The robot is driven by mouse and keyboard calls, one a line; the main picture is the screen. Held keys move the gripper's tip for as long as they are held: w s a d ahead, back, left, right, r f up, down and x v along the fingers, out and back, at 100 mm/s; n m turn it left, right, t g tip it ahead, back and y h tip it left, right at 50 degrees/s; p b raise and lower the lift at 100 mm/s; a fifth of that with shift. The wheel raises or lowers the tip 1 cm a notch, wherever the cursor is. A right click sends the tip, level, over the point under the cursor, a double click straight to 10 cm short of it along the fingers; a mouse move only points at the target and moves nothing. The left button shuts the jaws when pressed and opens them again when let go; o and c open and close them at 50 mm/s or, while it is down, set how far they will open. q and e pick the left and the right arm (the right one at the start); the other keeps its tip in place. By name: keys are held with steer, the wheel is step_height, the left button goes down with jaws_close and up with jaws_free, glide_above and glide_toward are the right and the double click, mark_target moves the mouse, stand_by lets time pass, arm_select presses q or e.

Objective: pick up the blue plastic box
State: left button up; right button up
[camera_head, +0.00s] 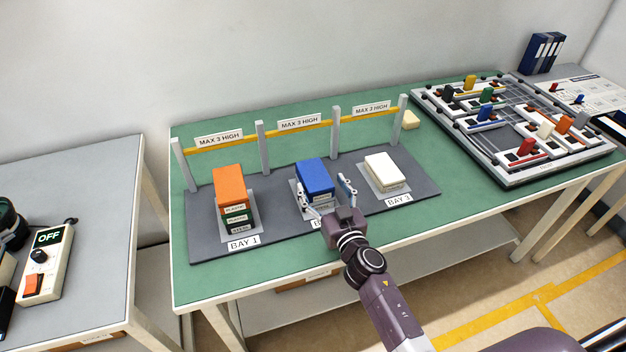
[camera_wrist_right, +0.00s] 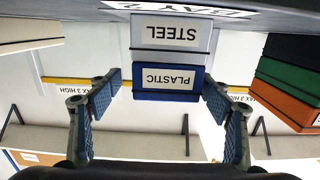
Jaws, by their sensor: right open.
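The blue plastic box (camera_head: 314,173) sits at the top of the stack in bay 2. Its "PLASTIC" label faces my wrist camera, where the picture is upside down and the box (camera_wrist_right: 167,73) shows in the middle. A pale box labelled "STEEL" (camera_wrist_right: 172,34) lies directly under it. My right gripper (camera_head: 324,192) is open at the front of the stack. In the right wrist view its fingertips (camera_wrist_right: 161,88) stand one on each side of the blue box, with no clear contact. My left gripper is not in view.
Bay 1 holds a stack with an orange box (camera_head: 229,183) on top. Bay 3 holds cream boxes (camera_head: 384,167). Grey posts (camera_head: 262,148) and a yellow rail (camera_head: 300,128) stand behind the bays. A board with coloured blocks (camera_head: 530,165) lies to the right.

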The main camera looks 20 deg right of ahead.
mark_target(315, 174)
steer(key=w, duration=0.3)
steer(key=shift+w+a, duration=0.25)
steer(key=shift+a, duration=0.15)
steer(key=shift+w, duration=0.4)
steer(key=shift+s, duration=0.1)
steer(key=shift+c, duration=0.9)
steer(key=c, duration=1.1)
steer(key=shift+c, duration=0.7)
steer(key=shift+r, duration=0.1)
